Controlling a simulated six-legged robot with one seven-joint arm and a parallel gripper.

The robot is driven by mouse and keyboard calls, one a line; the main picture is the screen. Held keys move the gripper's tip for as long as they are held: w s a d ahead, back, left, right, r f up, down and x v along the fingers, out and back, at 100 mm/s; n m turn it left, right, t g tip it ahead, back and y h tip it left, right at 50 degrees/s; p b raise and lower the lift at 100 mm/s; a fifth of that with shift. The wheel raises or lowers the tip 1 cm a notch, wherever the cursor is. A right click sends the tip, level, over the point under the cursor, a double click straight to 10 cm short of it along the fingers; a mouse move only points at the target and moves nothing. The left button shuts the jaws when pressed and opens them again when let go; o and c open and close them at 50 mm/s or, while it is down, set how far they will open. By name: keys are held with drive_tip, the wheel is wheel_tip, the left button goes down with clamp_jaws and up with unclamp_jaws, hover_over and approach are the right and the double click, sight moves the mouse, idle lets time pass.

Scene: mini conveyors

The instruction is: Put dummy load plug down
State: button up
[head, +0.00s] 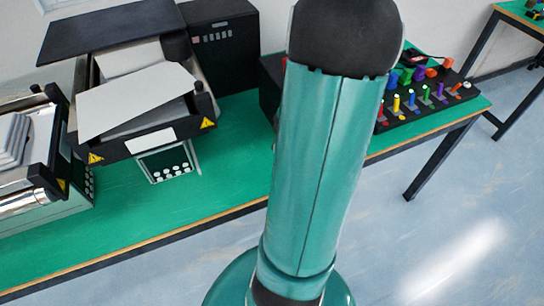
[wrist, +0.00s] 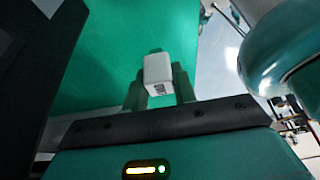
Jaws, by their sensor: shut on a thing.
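The dummy load plug, a small white block (wrist: 158,68) with dark marks on its lower face, shows in the middle of the wrist view. My gripper (wrist: 159,88) is shut on it, with one dark green finger on each side. The green table top (wrist: 110,50) shows behind the plug. I cannot tell how far the plug is above it, or whether they touch. In the head view my own arm covers the middle, and the gripper and plug are hidden behind it.
In the head view, the green table (head: 225,150) carries a black machine with white sheets (head: 135,100) and a roller conveyor (head: 25,180) at left. A black board with several coloured pegs (head: 420,98) stands at right. Bare table lies between the machine and my arm.

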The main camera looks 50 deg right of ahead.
drive_tip(key=shift+w+a+f, duration=0.4)
drive_tip(key=shift+w+f, duration=0.1)
drive_tip(key=shift+f, duration=0.2)
drive_tip(key=shift+w+a+f, duration=0.1)
drive_tip(key=shift+w+f, duration=0.1)
drive_tip(key=shift+f, duration=0.75)
drive_tip(key=shift+w+a+f, duration=0.1)
drive_tip(key=shift+w+f, duration=0.05)
drive_tip(key=shift+f, duration=0.8)
drive_tip(key=shift+f, duration=0.15)
drive_tip(key=o, duration=1)
drive_tip(key=v, duration=1.2)
